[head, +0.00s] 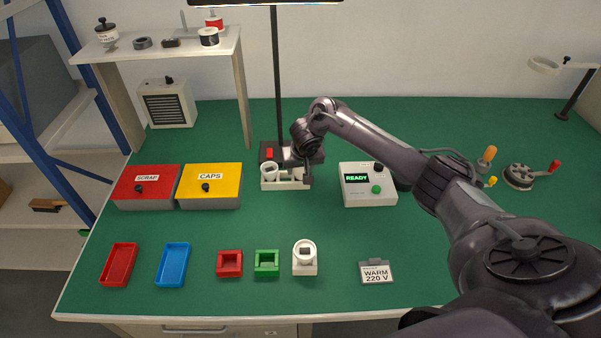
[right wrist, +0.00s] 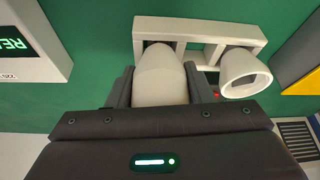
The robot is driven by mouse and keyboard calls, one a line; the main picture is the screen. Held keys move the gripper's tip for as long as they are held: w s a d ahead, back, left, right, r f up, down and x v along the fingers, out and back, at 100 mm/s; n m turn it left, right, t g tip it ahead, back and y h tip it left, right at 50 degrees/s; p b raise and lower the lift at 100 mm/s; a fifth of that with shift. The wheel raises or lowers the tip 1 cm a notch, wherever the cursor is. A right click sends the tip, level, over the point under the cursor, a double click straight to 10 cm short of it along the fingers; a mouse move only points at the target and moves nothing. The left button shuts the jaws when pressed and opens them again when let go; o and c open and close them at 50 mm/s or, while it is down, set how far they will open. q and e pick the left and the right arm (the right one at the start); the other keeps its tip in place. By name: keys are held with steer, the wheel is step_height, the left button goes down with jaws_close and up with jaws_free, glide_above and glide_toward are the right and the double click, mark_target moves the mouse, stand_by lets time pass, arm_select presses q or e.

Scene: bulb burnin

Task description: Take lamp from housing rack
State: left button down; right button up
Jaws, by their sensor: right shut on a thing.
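The white housing rack (head: 270,185) stands at the middle back of the green table, and it also shows in the right wrist view (right wrist: 205,24). My right gripper (head: 303,178) is at the rack's right part, pointing down. In the right wrist view my right gripper (right wrist: 162,92) is shut on a smooth white lamp (right wrist: 161,72), with one dark finger on each side. The lamp's far end overlaps the rack, and I cannot tell whether it is still seated. A hollow white housing (right wrist: 246,72) sits in the other slot. My left gripper is not in view.
A red SCRAP box (head: 146,188) and yellow CAPS box (head: 210,187) stand left of the rack. A READY tester (head: 368,190) stands to its right. In front are trays, small holders, a white stand (head: 304,268) and a WARM 220 V sign (head: 376,272).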

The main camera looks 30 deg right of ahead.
step_height(320, 180, up, 9)
steer(key=shift+r, duration=0.15)
steer(key=shift+r+p, duration=0.35)
steer(key=shift+r, duration=0.05)
steer(key=shift+r+p, duration=0.5)
step_height(320, 180, up, 4)
steer(key=p, duration=0.5)
steer(key=shift+f, duration=0.25)
